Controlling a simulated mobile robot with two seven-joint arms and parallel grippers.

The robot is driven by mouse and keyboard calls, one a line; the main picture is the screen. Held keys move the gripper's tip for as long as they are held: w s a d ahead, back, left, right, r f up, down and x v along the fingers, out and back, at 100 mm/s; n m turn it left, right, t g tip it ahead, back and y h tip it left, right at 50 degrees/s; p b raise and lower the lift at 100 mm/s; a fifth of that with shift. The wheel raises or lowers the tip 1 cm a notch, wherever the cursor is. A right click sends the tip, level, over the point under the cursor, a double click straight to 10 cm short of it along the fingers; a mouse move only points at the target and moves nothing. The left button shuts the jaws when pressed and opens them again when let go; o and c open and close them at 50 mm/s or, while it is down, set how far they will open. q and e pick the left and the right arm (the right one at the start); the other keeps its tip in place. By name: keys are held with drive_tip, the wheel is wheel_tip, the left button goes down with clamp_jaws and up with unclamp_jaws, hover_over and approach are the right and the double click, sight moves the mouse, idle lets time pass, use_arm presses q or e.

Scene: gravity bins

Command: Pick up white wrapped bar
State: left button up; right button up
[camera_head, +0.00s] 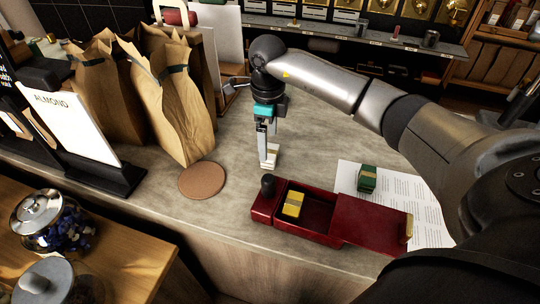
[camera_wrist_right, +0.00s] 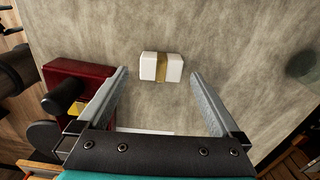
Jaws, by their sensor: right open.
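The white wrapped bar (camera_wrist_right: 161,67) has a tan-gold band around its middle and lies on the grey counter in the right wrist view. It also shows in the head view (camera_head: 273,153), just beside the fingertips. My right gripper (camera_head: 265,157) points down over the counter. In the right wrist view its two fingers (camera_wrist_right: 160,82) are spread apart with nothing held, and the bar lies between and just beyond the tips. Whether the fingers touch the bar cannot be told. My left gripper is not in view.
A red box (camera_head: 262,214) with a black knob and a yellow wrapped bar (camera_head: 292,204) inside stands close in front. A green wrapped bar (camera_head: 367,178) lies on a printed sheet (camera_head: 428,205) to the right. A round coaster (camera_head: 202,179) and paper bags (camera_head: 172,100) are at left.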

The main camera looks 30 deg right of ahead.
sight(270, 151)
drive_tip(key=f, duration=0.5)
drive_tip(key=shift+s+d, duration=0.1)
drive_tip(key=shift+d, duration=0.1)
drive_tip(key=c, duration=1.3)
drive_tip(key=shift+o, duration=0.2)
drive_tip(key=shift+r, duration=0.15)
wheel_tip(270, 151, up, 20)
drive_tip(key=p, duration=0.1)
